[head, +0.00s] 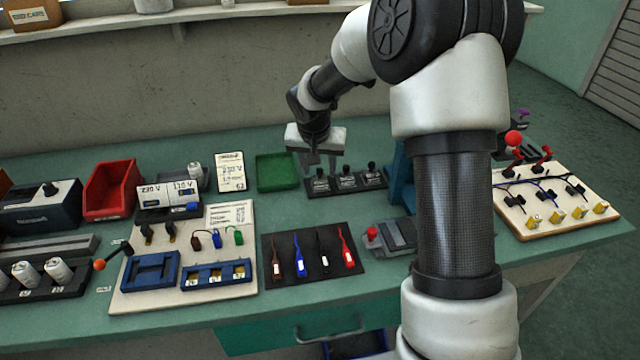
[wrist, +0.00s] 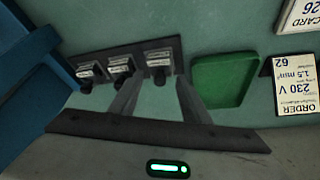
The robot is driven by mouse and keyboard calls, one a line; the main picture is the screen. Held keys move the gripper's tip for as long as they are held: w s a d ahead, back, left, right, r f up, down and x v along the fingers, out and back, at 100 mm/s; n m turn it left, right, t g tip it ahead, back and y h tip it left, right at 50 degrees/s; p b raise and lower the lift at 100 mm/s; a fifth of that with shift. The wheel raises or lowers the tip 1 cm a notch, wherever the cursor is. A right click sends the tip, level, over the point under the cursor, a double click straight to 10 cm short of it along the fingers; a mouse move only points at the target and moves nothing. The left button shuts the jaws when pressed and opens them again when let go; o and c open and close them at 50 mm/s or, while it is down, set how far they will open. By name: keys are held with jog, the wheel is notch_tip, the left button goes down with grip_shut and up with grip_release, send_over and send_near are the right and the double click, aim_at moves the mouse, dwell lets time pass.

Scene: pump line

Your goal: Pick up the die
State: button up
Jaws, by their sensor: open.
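Three dark blocks with upright black knobs and pale labels stand in a row on a black rack (head: 313,194). They look like the dies; I cannot tell which one is meant, and the labels are too small to read. The left block (head: 320,184) is nearest the green tray; it shows at the right of the row in the wrist view (wrist: 159,59). The middle block (head: 346,181) and right block (head: 371,177) stand beside it. My gripper (head: 321,170) is open and empty, pointing down above the left block. In the wrist view that block lies between and beyond the fingertips (wrist: 158,82).
A blue upright thing (head: 402,180) stands close on the right. A mat (head: 270,248) with several coloured tools lies in front.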

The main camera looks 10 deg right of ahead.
jog(key=shift+x, duration=0.9)
jog(key=shift+c, duration=0.5)
jog(key=c, duration=0.9)
jog(key=shift+r, duration=0.1)
